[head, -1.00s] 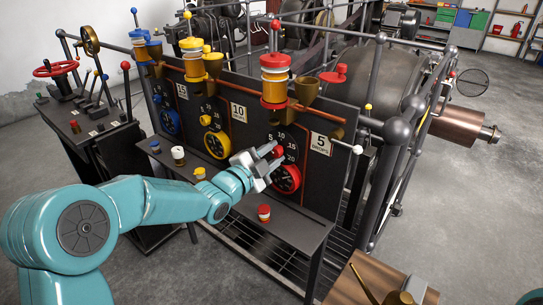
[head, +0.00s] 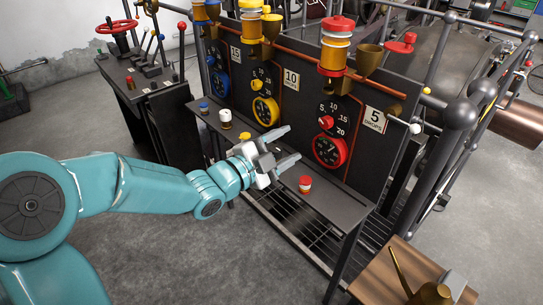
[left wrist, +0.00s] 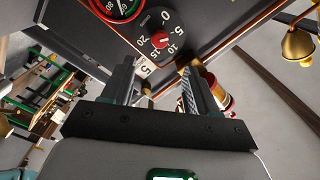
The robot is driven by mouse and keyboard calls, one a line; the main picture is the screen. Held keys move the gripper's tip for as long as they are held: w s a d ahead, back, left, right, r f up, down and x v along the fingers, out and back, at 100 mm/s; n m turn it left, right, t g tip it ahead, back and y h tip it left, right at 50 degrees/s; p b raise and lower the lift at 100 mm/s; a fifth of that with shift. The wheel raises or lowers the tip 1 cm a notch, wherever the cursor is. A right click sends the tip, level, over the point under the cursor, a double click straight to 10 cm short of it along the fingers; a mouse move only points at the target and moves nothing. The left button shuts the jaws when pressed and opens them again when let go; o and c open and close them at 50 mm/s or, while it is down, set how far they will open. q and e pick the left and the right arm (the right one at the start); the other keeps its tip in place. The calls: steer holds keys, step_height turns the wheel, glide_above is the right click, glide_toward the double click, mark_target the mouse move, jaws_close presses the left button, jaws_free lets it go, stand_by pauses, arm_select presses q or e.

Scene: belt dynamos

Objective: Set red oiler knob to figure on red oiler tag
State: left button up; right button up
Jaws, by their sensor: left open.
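The red oiler knob (head: 326,122) sits on a black dial with figures from 0 to 20, on the dark panel. In the left wrist view the knob (left wrist: 160,41) shows a pale mark, but I cannot tell for sure which figure it points to. The red oiler tag (head: 375,120), right of the dial, reads 5 drops; it shows partly in the left wrist view (left wrist: 143,67). My left gripper (head: 291,145) is open and empty, in front of the panel, left of and below the knob, apart from it. My right gripper is not in view.
A red-rimmed gauge (head: 330,151) sits under the knob. A shelf (head: 340,208) with a small red-capped jar (head: 305,184) juts out below. The red oiler (head: 336,45) and a brass funnel (head: 368,58) stand above. A brass oil can (head: 430,294) stands at the lower right.

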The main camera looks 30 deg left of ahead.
arm_select(q)
steer(key=shift+v, duration=2)
steer(key=shift+r, duration=0.1)
steer(key=s+d+f+n+g+p, duration=0.1)
steer(key=d+f+n+g+p, duration=0.3)
steer(key=f, duration=0.5)
steer(key=s+d+f+n+g+p, duration=0.1)
steer(key=s+d+f+g+p, duration=0.2)
steer(key=d+f, duration=0.5)
steer(key=s+f+n+g+y+p, duration=0.2)
steer(key=s+f+n+g, duration=0.7)
steer(key=s+f+n, duration=0.3)
steer(key=s+f, duration=0.3)
steer(key=s, duration=0.2)
steer(key=shift+s+d+f+g, duration=0.25)
steer(key=shift+d+f+g, duration=0.05)
steer(key=shift+f, duration=0.1)
